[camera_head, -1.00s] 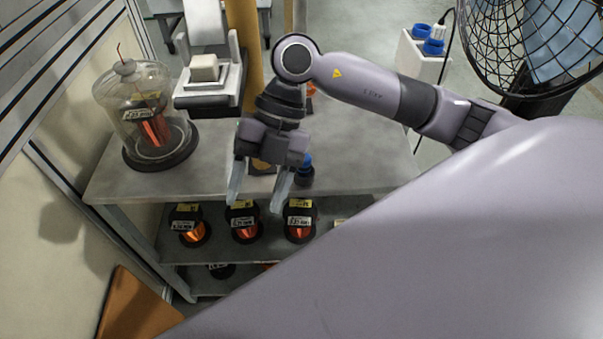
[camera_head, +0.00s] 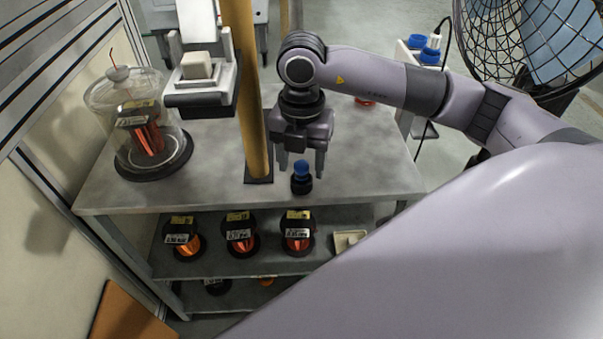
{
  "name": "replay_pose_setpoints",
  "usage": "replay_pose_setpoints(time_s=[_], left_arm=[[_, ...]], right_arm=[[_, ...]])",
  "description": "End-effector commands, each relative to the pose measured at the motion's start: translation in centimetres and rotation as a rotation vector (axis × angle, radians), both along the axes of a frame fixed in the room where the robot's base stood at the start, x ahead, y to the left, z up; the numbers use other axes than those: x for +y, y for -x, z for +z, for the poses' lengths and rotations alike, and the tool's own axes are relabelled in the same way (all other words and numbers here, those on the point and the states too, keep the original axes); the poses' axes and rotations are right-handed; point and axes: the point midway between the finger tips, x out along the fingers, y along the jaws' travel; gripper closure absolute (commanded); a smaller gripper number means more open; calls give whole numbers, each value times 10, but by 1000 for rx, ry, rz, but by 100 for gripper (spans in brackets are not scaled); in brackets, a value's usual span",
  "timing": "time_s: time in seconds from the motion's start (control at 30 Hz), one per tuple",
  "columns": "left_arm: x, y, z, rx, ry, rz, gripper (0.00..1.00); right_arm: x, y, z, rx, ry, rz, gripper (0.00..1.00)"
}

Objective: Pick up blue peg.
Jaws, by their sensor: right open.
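A blue peg (camera_head: 301,168) stands upright in a small black base (camera_head: 301,185) on the grey table top (camera_head: 370,170), near its front edge. My right gripper (camera_head: 301,172) points down at the peg, its fingers spread apart, one to the left and one to the right of the peg in the picture. I cannot tell whether the fingers are level with the peg or still behind and above it. Nothing is held. The left gripper is not in view.
A yellow post (camera_head: 248,100) stands close to the left of the gripper. A glass jar with a copper coil (camera_head: 147,140) stands at the table's left. Copper spools (camera_head: 297,240) sit on the shelf below. A fan (camera_head: 530,50) is at the right.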

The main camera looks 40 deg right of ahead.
Motion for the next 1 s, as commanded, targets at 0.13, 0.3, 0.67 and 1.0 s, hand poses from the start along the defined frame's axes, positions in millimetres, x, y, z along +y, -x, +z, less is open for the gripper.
replay_pose_setpoints(time_s=[0.13,0.3,0.67,1.0], left_arm=[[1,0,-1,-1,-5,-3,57],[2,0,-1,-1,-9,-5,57],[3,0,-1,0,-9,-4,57],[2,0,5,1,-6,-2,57]], right_arm=[[0,0,-3,-1,-1,0,40],[0,0,-3,-1,-1,0,57],[0,0,-2,-2,-1,0,100],[1,-1,43,-7,-3,0,100]])
